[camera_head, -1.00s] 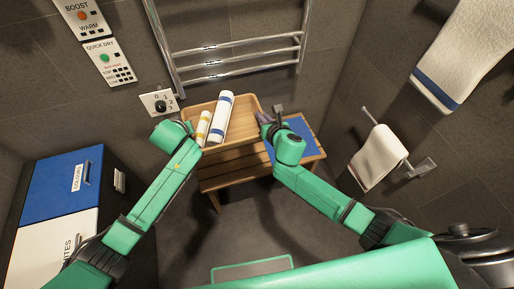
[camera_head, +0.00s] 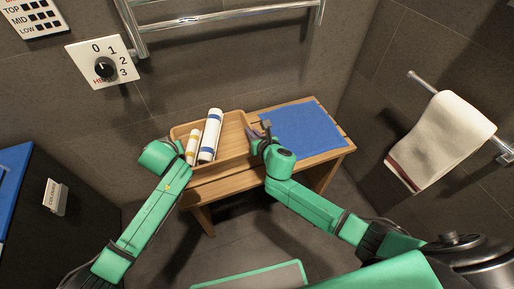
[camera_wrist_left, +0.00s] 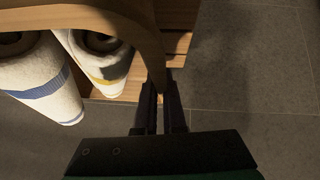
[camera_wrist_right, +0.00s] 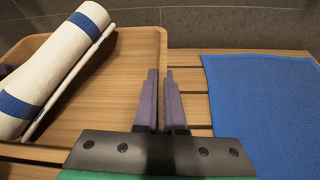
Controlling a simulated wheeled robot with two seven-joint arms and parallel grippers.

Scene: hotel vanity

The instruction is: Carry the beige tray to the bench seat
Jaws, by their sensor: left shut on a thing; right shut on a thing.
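The beige tray (camera_head: 234,143) is at the left part of the slatted wooden bench seat (camera_head: 222,184), and I cannot tell whether it touches the slats. It holds a white rolled towel with blue bands (camera_head: 210,135) and a smaller one with yellow bands (camera_head: 193,146). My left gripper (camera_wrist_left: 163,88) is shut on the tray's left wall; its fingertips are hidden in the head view. My right gripper (camera_head: 262,136) is shut on the tray's right wall, and in the right wrist view the tray floor (camera_wrist_right: 110,85) lies left of its fingers.
A blue mat (camera_head: 300,126) covers the bench's right part. A chrome towel rail (camera_head: 230,18) and a dial panel (camera_head: 103,63) are on the back wall. A towel (camera_head: 440,140) hangs at right. A dark cabinet with a blue top (camera_head: 14,175) stands at left.

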